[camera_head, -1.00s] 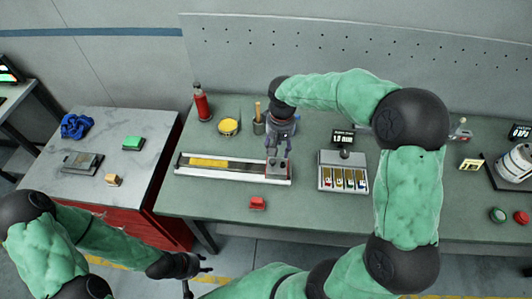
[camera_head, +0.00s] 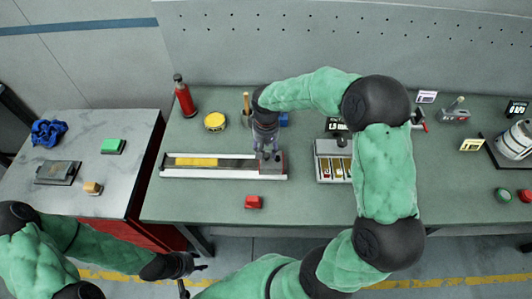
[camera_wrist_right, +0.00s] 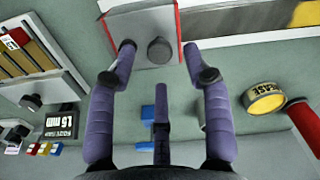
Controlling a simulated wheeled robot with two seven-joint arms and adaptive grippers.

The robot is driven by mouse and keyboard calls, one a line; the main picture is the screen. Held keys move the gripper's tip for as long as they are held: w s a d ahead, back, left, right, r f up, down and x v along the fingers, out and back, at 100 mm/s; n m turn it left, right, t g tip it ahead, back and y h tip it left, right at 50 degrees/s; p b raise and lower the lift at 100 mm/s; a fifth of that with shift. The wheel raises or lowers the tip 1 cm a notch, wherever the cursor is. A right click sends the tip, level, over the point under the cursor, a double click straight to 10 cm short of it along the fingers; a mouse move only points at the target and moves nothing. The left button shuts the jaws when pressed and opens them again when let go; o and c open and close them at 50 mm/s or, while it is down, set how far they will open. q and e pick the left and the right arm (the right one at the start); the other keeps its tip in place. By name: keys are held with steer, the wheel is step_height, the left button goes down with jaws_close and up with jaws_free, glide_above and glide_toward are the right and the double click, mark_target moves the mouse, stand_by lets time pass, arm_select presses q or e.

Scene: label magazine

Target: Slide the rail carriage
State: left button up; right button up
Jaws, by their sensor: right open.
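The rail (camera_head: 222,176) is a long light tray on the green bench with a yellow strip along its left part. The grey carriage (camera_head: 279,168) with red sides sits at the rail's right end. In the right wrist view the carriage (camera_wrist_right: 135,38) has a round dark knob (camera_wrist_right: 160,50) on top. My right gripper (camera_head: 266,156) is above the carriage, fingers pointing down. In the wrist view its open fingers (camera_wrist_right: 159,58) are spread around the knob; contact cannot be told. My left gripper (camera_head: 195,277) is open and empty, low in front of the bench.
A red block (camera_head: 254,202) lies in front of the rail. A slotted box (camera_head: 324,161) stands to the right, partly behind my right arm. A yellow tin (camera_head: 215,121) and red bottle (camera_head: 184,97) stand behind the rail. The bench front left is clear.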

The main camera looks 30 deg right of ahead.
mark_target(271, 159)
arm_select(q)
steer(key=shift+f, duration=0.15)
arm_select(e)
steer(key=shift+f, duration=1.4)
